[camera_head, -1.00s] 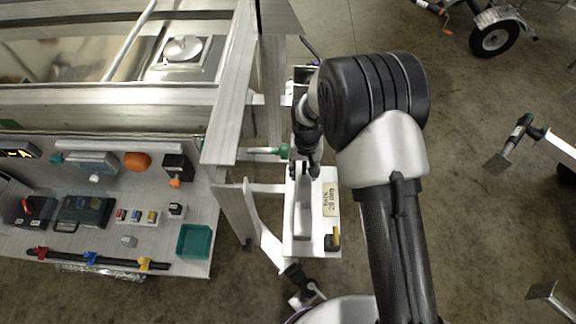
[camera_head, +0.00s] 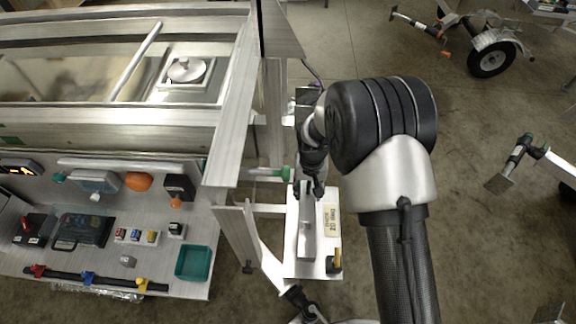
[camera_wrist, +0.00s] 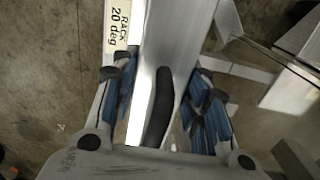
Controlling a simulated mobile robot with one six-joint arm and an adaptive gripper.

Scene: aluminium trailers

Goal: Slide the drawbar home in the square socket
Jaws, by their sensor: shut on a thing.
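The drawbar (camera_head: 308,238) is a grey metal bar lying lengthwise along a pale rack plate (camera_head: 329,247) labelled "RACK 20 deg". My gripper (camera_head: 309,191) is at the bar's far end in the head view, pointing down. In the wrist view the bar (camera_wrist: 178,42) runs between the blue finger pads of my gripper (camera_wrist: 163,108), which is shut on it. A dark curved strip shows along the bar between the fingers. I cannot pick out the square socket in either view.
The trailer frame (camera_head: 232,130) stands just left of the rack, with a green-ended pin (camera_head: 270,172) sticking out toward my gripper. A workbench with tools and a teal tray (camera_head: 193,263) is at lower left.

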